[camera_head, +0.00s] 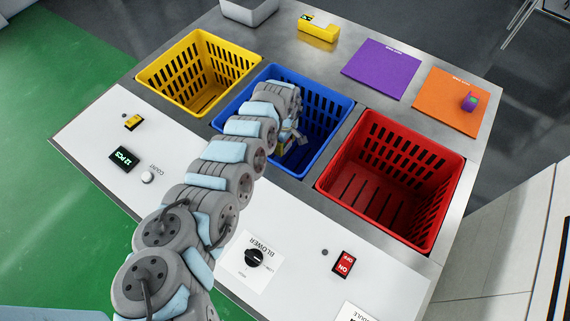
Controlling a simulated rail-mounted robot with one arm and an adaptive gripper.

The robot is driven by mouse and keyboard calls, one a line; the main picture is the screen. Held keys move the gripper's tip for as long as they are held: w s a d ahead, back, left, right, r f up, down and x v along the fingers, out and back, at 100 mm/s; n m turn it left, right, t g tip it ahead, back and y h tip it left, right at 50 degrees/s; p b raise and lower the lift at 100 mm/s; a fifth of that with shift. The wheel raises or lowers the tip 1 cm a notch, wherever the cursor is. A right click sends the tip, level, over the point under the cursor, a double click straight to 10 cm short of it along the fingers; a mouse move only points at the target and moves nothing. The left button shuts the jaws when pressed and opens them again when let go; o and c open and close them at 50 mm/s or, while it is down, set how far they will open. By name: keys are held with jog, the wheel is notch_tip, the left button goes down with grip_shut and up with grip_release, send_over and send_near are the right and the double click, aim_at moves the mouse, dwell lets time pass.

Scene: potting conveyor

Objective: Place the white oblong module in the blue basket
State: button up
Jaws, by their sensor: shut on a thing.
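The blue basket (335,108) is the middle of three baskets set in the counter. My arm reaches over its near left side, and my gripper (291,142) points down inside the basket's opening. My gripper is shut on a small, mostly hidden thing, likely the white oblong module. Only a pale bit shows beside the fingers, and its shape is not clear. No white oblong module shows anywhere else. My arm covers much of the basket's left part and interior, so its floor is largely hidden.
A yellow basket (157,72) stands to the left and a red basket (448,160) to the right. Purple (382,68) and orange (450,98) mats lie behind. A yellow device (319,31) and a grey bin (248,15) are at the back. The front panel has switches.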

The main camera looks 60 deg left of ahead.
aim_at(285, 162)
notch_tip(285, 162, down, 10)
jog(key=b, duration=0.6)
jog(key=shift+r, duration=0.1)
jog(key=o, duration=1.2)
jog(key=shift+c, duration=0.2)
notch_tip(285, 162, up, 12)
jog(key=p, duration=0.7)
jog(key=shift+p, duration=0.3)
jog(key=shift+r, duration=0.1)
